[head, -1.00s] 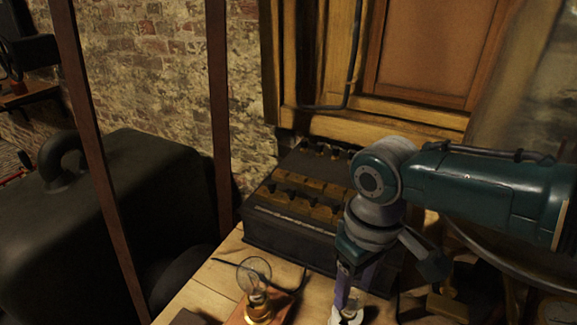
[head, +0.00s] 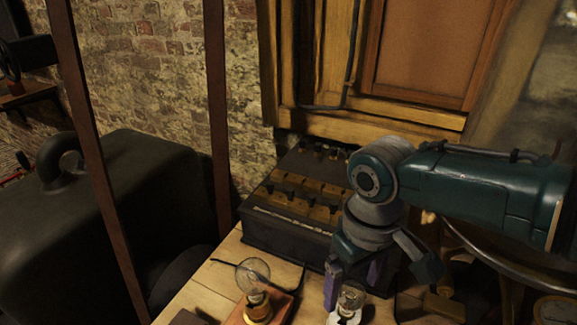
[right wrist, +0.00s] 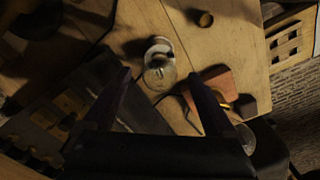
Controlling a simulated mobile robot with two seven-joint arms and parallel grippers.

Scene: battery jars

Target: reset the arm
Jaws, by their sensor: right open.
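A clear bulb on a round white base (head: 344,317) stands upright just below and in front of the fingertips. In the right wrist view the same bulb (right wrist: 160,73) shows beyond the gap between the fingers (right wrist: 162,78). My left gripper is in neither view.
A second bulb (head: 253,277) stands on a reddish wooden base left of the gripper. A dark box with brass strips (head: 297,205) stands behind. A large dark weight (head: 120,190) is at the left. Bare table (head: 215,278) lies in front of the box.

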